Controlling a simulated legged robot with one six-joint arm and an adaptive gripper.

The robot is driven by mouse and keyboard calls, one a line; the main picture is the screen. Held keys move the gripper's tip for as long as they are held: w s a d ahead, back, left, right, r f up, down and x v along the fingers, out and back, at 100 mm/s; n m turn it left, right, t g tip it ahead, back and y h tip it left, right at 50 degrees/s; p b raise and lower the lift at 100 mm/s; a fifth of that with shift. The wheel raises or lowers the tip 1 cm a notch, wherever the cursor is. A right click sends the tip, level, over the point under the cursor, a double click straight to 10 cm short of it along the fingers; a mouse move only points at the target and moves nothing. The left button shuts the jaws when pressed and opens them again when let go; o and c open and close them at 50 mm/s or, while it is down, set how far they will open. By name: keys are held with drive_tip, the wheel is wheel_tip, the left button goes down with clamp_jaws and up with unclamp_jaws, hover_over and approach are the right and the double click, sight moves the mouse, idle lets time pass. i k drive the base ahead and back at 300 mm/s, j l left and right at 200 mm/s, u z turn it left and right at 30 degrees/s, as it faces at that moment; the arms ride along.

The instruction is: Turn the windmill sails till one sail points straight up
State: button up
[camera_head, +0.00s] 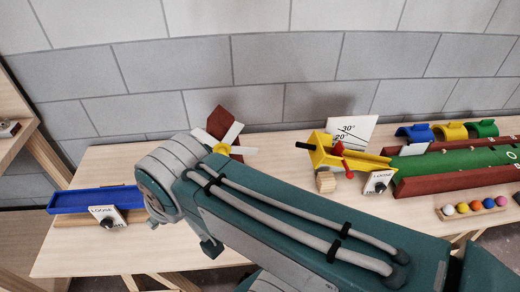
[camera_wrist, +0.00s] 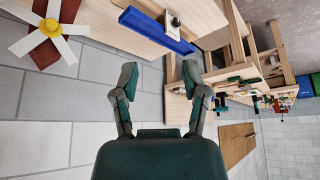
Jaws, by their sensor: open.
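The windmill (camera_head: 219,124) stands at the back of the bench near the wall. It has a red-brown body, a yellow hub (camera_head: 221,149) and flat sails. In the head view, white sails point up-left, up-right (camera_head: 233,133) and right; my arm hides the lower part. That view is turned, so bench-up is unclear there. My gripper (camera_wrist: 160,75) is open and empty, apart from the sails. The head view does not show its fingers.
A blue tray (camera_head: 95,199) with a LOOSE card lies left of the windmill. A yellow ramp (camera_head: 330,152) with a red lever and an angle card stands to the right. Beyond are a green lane (camera_head: 450,165), coloured arches and balls. The grey block wall (camera_head: 180,65) is close behind.

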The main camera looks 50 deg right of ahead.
sight(224, 147)
drive_tip(key=z, duration=0.35)
drive_tip(key=k+z, duration=0.15)
drive_tip(key=z, duration=0.25)
drive_tip(key=l+z, duration=0.1)
drive_tip(key=z, duration=0.25)
drive_tip(key=j, duration=0.8)
